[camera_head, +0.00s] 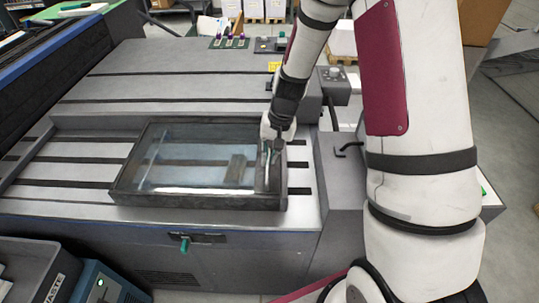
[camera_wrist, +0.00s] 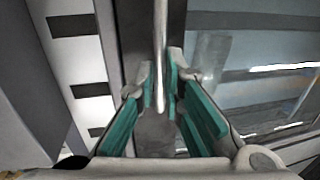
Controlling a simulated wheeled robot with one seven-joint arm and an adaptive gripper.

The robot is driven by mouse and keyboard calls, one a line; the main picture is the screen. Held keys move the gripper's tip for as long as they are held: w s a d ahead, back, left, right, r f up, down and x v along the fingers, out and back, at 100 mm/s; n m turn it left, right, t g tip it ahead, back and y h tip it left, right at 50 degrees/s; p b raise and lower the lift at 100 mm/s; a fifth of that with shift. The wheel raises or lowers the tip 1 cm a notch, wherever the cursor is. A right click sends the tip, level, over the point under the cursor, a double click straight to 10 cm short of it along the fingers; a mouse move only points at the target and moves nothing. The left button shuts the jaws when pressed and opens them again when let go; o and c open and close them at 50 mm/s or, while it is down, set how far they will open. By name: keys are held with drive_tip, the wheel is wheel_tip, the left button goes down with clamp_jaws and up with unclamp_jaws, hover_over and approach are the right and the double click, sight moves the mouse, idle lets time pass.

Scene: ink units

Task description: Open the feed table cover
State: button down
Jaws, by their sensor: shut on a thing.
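The feed table cover (camera_head: 190,198) is a dark frame with a clear pane, lying flat over the feed table at the left of my arm. In the wrist view its dark side rail runs up the middle and its pane (camera_wrist: 245,75) fills the right. A thin pale handle bar (camera_wrist: 160,50) stands along the rail. My gripper (camera_wrist: 161,85) has its teal-padded fingers on both sides of this bar and is shut on it. In the head view my gripper (camera_head: 271,150) is at the cover's right side, its fingertips partly hidden by the wrist.
The feed table (camera_head: 170,98) has dark slots across its pale top. A grey box (camera_head: 335,85) with knobs stands behind my gripper. A black hook (camera_head: 349,149) sits right of the cover. A waste bin (camera_head: 35,270) and a blue unit (camera_head: 98,285) stand at the front left.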

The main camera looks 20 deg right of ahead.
drive_tip(key=w+a+b, duration=0.2)
drive_tip(key=w+a, duration=0.2)
drive_tip(key=a, duration=0.6)
drive_tip(key=w+a+b, duration=0.3)
drive_tip(key=w+a, duration=0.2)
drive_tip(key=a, duration=0.6)
drive_tip(key=w+a+b, duration=0.2)
drive_tip(key=w+a, duration=0.2)
drive_tip(key=a, duration=0.7)
drive_tip(key=shift+w+a+b, duration=0.2)
drive_tip(key=shift+b, duration=0.15)
drive_tip(key=c, duration=1.7)
unclamp_jaws()
drive_tip(key=shift+s+d+r, duration=0.15)
drive_tip(key=shift+d+r, duration=0.2)
drive_tip(key=shift+r, duration=1.6)
drive_tip(key=shift+s+d+r, duration=0.15)
drive_tip(key=shift+d+r, duration=0.25)
drive_tip(key=shift+r, duration=1.6)
drive_tip(key=shift+s+d+r, duration=0.15)
drive_tip(key=shift+d+r, duration=0.2)
drive_tip(key=shift+r, duration=1.6)
